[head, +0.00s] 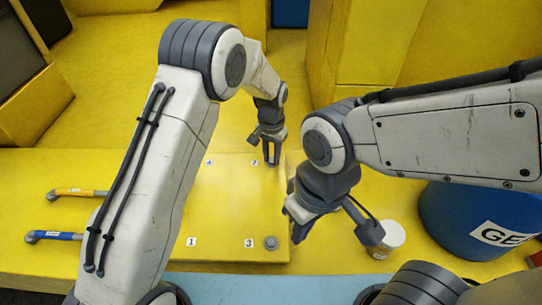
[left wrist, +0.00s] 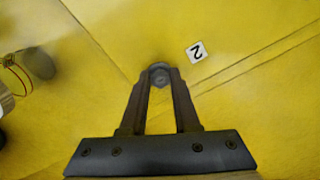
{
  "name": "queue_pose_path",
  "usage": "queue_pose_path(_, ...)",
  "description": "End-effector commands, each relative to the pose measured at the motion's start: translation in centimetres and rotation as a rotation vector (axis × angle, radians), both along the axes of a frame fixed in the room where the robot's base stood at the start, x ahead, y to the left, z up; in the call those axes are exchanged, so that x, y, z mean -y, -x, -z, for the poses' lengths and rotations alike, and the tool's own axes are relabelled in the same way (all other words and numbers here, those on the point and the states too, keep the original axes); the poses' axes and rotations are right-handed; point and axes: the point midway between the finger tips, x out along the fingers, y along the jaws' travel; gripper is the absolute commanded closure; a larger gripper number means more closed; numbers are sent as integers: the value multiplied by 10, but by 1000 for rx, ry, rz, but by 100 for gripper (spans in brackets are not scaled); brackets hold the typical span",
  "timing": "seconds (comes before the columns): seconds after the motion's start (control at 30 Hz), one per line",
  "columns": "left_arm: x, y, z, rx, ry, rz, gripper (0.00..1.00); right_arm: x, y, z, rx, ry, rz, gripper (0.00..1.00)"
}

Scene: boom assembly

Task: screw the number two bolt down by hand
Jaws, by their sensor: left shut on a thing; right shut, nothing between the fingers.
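The number two bolt (left wrist: 160,76) is a grey hex-headed bolt beside the white "2" label (left wrist: 195,52) in the left wrist view. My left gripper (left wrist: 160,84) points down with its fingers closed on either side of the bolt's head. In the head view my left gripper (head: 271,160) stands at the far right corner of the yellow plate (head: 225,210), next to the "2" label (head: 254,162). The fingers partly hide the bolt there. My right gripper (head: 298,232) is shut and empty, by the plate's right edge.
Another bolt (head: 270,243) sits beside the "3" label (head: 249,243). Labels "1" (head: 191,241) and "4" (head: 208,162) mark other spots. A yellow-handled tool (head: 75,192) and a blue-handled tool (head: 55,236) lie left. A white can (head: 388,238) and blue barrel (head: 478,220) stand right.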

Motion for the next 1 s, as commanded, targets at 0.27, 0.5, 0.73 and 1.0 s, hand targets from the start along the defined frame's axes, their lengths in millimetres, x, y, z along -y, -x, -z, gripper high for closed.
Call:
queue_pose_path(0.27,0,-2,-3,6,2,-1,40,0,0,0,0,0,0,100)
queue_pose_path(0.5,1,-1,-3,4,1,-1,40,0,0,1,0,0,0,100)
queue_pose_path(0.73,1,-2,-31,9,4,-1,40,0,0,13,0,0,2,100)
queue_pose_path(1.0,0,-2,-83,8,3,-1,40,0,0,27,0,0,1,100)
